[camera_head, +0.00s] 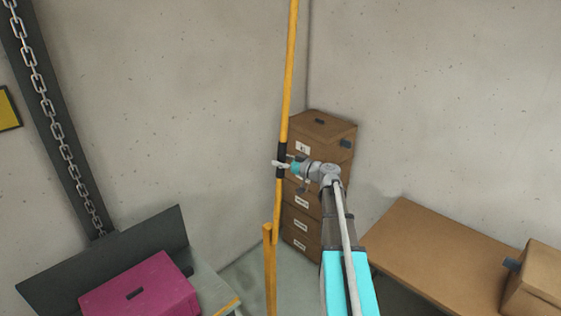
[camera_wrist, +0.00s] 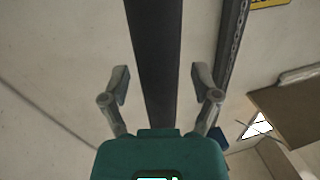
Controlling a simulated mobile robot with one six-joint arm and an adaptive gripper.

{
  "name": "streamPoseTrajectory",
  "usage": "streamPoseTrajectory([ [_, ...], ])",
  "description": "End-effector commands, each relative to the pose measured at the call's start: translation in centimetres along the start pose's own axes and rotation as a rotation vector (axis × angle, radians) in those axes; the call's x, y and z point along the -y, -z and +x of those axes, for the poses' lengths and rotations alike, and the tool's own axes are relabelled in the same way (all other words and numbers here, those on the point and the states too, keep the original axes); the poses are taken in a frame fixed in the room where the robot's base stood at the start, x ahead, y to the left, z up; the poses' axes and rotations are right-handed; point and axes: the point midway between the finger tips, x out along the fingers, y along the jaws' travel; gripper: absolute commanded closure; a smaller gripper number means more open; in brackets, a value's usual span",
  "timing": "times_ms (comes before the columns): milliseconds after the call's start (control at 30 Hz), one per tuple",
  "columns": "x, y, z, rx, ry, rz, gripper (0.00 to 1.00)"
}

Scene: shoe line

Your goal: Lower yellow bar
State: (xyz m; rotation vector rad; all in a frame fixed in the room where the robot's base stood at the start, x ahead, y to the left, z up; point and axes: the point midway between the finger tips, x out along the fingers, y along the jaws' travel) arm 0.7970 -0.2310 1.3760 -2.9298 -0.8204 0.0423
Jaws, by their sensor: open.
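The yellow bar (camera_head: 290,70) stands nearly upright, with a black grip section (camera_head: 282,150) partway along it. A shorter yellow post (camera_head: 268,270) stands beside its lower end. My gripper (camera_head: 281,164) is at the black section. In the wrist view, a dark length of bar (camera_wrist: 153,50) runs between the two spread fingers of my gripper (camera_wrist: 159,82), with a gap on both sides. The fingers are open and do not appear to press on it. No yellow part of the bar shows in the wrist view.
Stacked brown boxes (camera_head: 320,130) stand behind the bar. A brown table (camera_head: 430,250) with a box (camera_head: 537,280) is at right. A magenta box (camera_head: 140,290) lies at lower left, below a dark beam with a chain (camera_head: 50,110). Bare wall surrounds the upper bar.

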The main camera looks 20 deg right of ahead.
Motion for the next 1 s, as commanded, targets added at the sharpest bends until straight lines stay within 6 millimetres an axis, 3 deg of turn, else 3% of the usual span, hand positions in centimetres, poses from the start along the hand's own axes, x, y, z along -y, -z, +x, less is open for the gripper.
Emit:
streamPoseTrajectory([
  [133, 0.02, 0.00, 0.00, 0.000, 0.000, 0.000, 0.23],
  [500, 0.03, 0.00, 0.00, 0.000, 0.001, 0.000, 0.91],
  [567, 0.03, 0.00, 0.01, 0.000, 0.001, 0.000, 1.00],
  [667, 0.54, -0.05, 0.15, 0.000, 0.001, 0.000, 1.00],
  [1000, -0.37, 0.07, -0.03, 0.003, -0.010, -0.016, 1.00],
])
